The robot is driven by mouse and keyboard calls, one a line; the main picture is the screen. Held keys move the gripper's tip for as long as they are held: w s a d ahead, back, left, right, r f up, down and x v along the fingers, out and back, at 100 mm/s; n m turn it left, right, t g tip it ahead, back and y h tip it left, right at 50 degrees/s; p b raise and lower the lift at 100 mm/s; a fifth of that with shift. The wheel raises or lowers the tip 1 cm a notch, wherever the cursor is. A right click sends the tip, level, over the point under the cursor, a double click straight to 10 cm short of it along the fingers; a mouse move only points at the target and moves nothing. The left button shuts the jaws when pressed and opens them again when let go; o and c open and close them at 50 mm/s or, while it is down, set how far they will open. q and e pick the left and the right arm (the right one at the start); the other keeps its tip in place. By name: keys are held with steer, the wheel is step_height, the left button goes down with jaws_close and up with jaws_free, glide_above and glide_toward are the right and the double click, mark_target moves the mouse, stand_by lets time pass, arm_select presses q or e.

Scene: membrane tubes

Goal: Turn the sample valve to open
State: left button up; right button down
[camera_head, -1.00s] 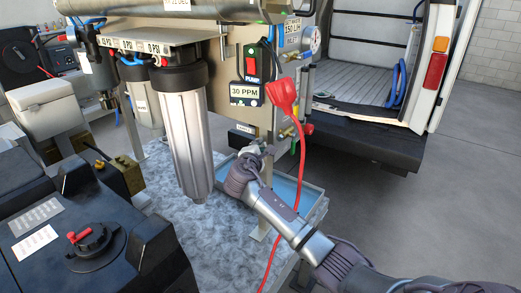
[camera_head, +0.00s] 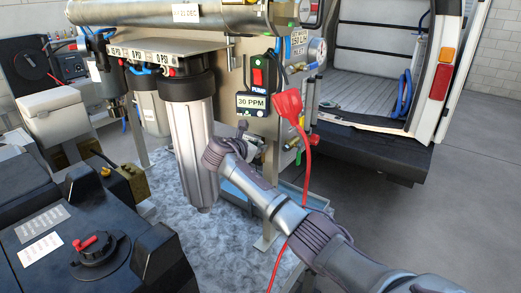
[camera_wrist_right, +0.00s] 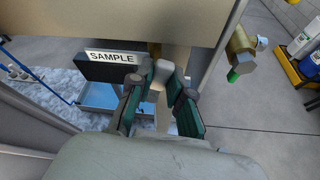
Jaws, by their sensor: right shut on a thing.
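The black SAMPLE label block (camera_wrist_right: 111,57) sits under the lower edge of the panel in the right wrist view. Just right of it, a pale grey valve lever (camera_wrist_right: 163,72) stands between the fingers of my right gripper (camera_wrist_right: 160,95). The gripper is shut on this lever, and the fingers hide part of it and the valve body. The valve itself is hidden there. My left gripper is not in view.
A red plug (camera_head: 288,104) and its cable hang close to my right arm. The pump switch box (camera_head: 258,80) and 30 PPM display are above. A blue tray (camera_wrist_right: 98,96) lies below the panel. A brass fitting with a green tip (camera_wrist_right: 234,74) is to the right.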

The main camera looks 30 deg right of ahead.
steer(key=shift+w+a+n+g, duration=0.25)
steer(key=shift+w+n+g, duration=0.3)
steer(key=shift+n, duration=0.35)
steer(key=shift+h, duration=0.3)
steer(key=c, duration=1.1)
jaws_free()
steer(key=v, duration=1.2)
steer(key=shift+w+r, duration=0.1)
steer(key=shift+a, duration=0.1)
